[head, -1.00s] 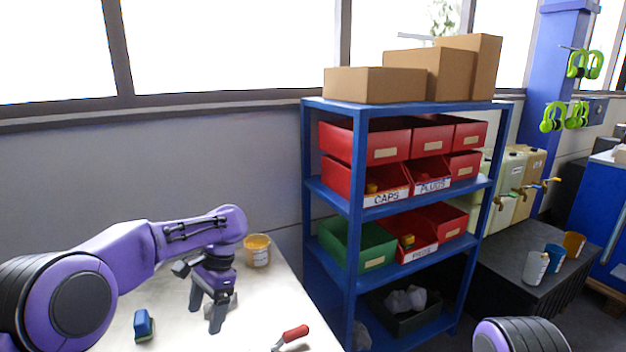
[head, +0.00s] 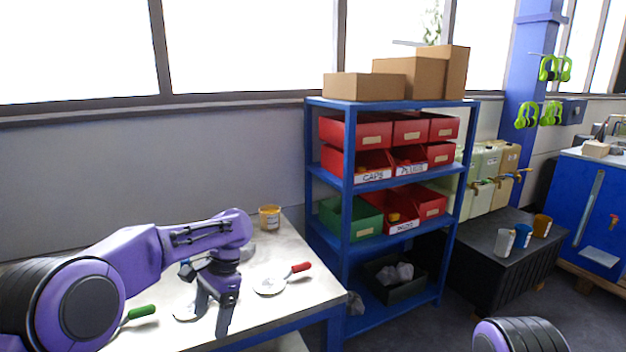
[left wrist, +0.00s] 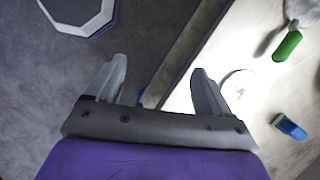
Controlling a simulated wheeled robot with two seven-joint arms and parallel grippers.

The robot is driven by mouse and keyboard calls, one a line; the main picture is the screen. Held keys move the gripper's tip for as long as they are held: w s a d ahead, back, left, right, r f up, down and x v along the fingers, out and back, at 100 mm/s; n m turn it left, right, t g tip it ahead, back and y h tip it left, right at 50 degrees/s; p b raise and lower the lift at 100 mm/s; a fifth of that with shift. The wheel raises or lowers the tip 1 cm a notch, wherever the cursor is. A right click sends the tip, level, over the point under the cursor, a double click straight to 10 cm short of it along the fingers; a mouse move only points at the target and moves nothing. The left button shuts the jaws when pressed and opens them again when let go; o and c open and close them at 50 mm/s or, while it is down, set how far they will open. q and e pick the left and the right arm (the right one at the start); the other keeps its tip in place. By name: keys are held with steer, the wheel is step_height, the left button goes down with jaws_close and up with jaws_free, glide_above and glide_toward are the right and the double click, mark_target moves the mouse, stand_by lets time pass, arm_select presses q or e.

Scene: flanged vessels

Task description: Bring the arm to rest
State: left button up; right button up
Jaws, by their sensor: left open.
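My left gripper (head: 214,300) hangs on the bent purple left arm, fingers pointing down, in front of the white table (head: 290,315) in the head view. It is open, and nothing shows between its fingers. In the left wrist view the fingers (left wrist: 158,88) are well apart, with the table edge and dark floor beyond them. A round pale disc with a red handle (head: 301,267) lies to the right of the gripper on the table. Only a rounded link of my right arm shows at the lower right; the right gripper is out of view.
A green handle (head: 142,311) and a yellow pot (head: 270,217) are on the table. A blue block (left wrist: 288,126) shows in the left wrist view. A blue shelf rack (head: 347,200) with red and green bins stands right of the table. Grey floor is open in front of the rack.

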arm_select(q)
steer(key=s+d+f+n+t+h, duration=0.1)
steer(key=s+f+n, duration=0.3)
steer(key=f, duration=0.6)
steer(key=s+d+f+n+t+h+b, duration=0.1)
steer(key=s+f+h, duration=0.1)
steer(key=s+f, duration=0.65)
steer(key=s+d+f+n+t+h, duration=0.1)
steer(key=s+f+n, duration=0.15)
steer(key=f, duration=1.05)
steer(key=s+a+f+n+t+y, duration=0.1)
steer(key=s+a+n+y, duration=0.1)
steer(key=s+a, duration=0.3)
steer(key=s+a+n+t+y+b, duration=0.1)
steer(key=s+a+n, duration=0.4)
steer(key=s, duration=0.9)
steer(key=shift+s+a+f+t+y, duration=0.25)
steer(key=shift+s+f+t+y, duration=0.1)
steer(key=shift+t+y, duration=0.3)
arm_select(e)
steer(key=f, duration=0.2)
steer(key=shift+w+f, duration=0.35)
arm_select(q)
steer(key=shift+w, duration=0.1)
